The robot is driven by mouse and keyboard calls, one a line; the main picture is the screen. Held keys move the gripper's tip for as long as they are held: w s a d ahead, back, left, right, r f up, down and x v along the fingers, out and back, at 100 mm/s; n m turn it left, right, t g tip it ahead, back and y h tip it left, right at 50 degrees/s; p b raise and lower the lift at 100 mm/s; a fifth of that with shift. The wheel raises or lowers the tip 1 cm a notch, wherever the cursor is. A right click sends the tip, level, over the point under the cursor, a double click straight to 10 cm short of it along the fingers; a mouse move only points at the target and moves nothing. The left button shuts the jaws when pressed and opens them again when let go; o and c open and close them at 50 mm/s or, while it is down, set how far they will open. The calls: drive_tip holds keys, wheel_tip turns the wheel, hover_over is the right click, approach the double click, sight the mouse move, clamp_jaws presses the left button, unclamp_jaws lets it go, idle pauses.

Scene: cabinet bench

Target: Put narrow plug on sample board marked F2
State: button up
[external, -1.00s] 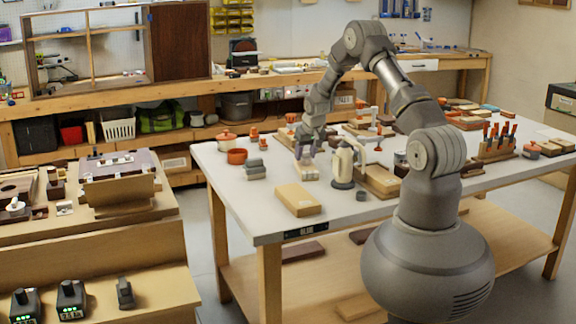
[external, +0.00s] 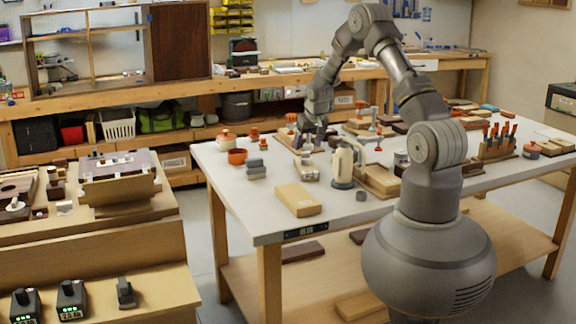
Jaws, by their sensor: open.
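My gripper (external: 310,146) points down over the white table, at the back left part of its top. It is open, and I see nothing held between its fingers. A small pale board (external: 308,174) lies just in front of and below the gripper, with a small light piece on its far part. Whether it is the sample board cannot be told, and no F2 mark is readable. I cannot pick out the narrow plug at this size; the gripper and wrist hide some of the small things behind them.
A cream kettle-like container (external: 343,165) stands close right of the pale board. A wooden block (external: 298,200) lies in front, grey stacked pieces (external: 255,169) and an orange bowl (external: 237,156) to the left. A rack of orange-handled tools (external: 497,143) stands far right. The table's front left is clear.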

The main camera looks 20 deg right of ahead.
drive_tip(key=s+d+r+t+p, duration=0.1)
drive_tip(key=s+r+t, duration=0.15)
drive_tip(key=r, duration=1.85)
drive_tip(key=s+d+r+t+p, duration=0.1)
drive_tip(key=r+t, duration=0.3)
drive_tip(key=r, duration=1.8)
drive_tip(key=s+r+t, duration=0.2)
drive_tip(key=s+r, duration=0.5)
drive_tip(key=r, duration=0.4)
drive_tip(key=s+d+r+t, duration=0.1)
drive_tip(key=s+r+t, duration=0.1)
drive_tip(key=s+r, duration=0.5)
wheel_tip(320, 180, up, 5)
drive_tip(key=shift+s+r, duration=0.15)
drive_tip(key=shift+s, duration=0.2)
drive_tip(key=shift+t, duration=0.25)
